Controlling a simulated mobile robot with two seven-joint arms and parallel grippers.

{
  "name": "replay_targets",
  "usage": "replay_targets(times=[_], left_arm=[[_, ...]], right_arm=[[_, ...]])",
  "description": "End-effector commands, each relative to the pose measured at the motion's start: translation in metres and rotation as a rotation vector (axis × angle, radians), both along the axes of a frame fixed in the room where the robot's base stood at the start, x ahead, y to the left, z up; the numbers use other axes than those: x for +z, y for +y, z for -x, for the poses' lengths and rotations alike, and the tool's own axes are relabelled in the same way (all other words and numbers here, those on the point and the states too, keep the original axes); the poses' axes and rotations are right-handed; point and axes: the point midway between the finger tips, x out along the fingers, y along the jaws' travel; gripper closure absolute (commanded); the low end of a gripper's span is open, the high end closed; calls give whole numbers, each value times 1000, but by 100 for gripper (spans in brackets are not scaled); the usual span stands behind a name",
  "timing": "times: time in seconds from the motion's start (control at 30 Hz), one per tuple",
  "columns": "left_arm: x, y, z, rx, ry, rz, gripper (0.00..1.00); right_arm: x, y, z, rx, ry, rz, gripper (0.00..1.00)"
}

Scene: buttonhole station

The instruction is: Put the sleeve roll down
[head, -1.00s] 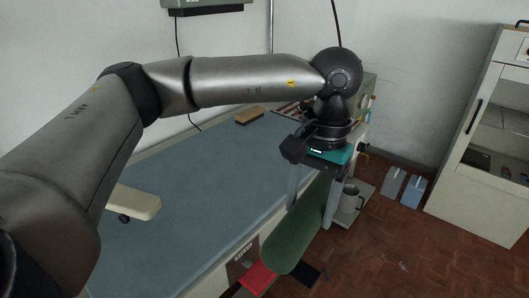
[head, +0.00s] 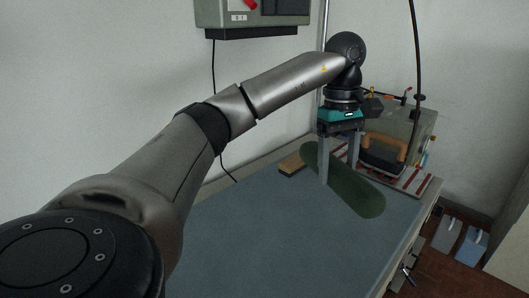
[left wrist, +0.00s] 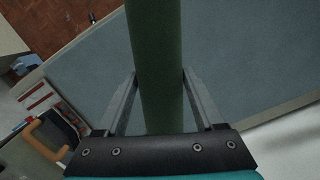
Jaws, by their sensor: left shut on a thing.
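The sleeve roll (head: 345,182) is a long dark green padded roll with rounded ends. It is over the far part of the blue-grey table (head: 270,235) in the head view. My left gripper (head: 338,180) points down and is shut on the roll near its middle. In the left wrist view the roll (left wrist: 155,70) runs between the two fingers, with the table top (left wrist: 90,60) behind it. I cannot tell whether the roll touches the table. My right gripper is not in view.
A wooden block (head: 291,164) lies close to the roll's far left end. An iron with a tan handle (head: 386,147) stands behind the roll, near a striped rack (head: 414,182). The near and middle table top is clear. Blue and grey containers (head: 472,247) are on the floor at right.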

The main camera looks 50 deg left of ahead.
Motion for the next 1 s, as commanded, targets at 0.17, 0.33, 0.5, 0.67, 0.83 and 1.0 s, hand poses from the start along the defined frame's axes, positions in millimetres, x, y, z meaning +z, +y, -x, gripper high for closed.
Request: replay_targets(times=[0.17, 0.33, 0.5, 0.67, 0.83, 1.0], left_arm=[[-1, 44, 4, 301, 0, 0, 100], [-9, 56, 7, 396, -1, -1, 100], [-48, 57, 8, 398, 4, -3, 100], [-91, 57, 8, 397, 4, -2, 100], [-132, 56, 7, 396, 1, -1, 100], [-154, 56, 7, 395, -2, -1, 100]], right_arm=[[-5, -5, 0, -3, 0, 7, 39], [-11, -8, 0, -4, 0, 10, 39], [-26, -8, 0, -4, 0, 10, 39], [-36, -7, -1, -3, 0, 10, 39], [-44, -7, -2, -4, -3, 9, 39], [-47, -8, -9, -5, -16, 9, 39]])
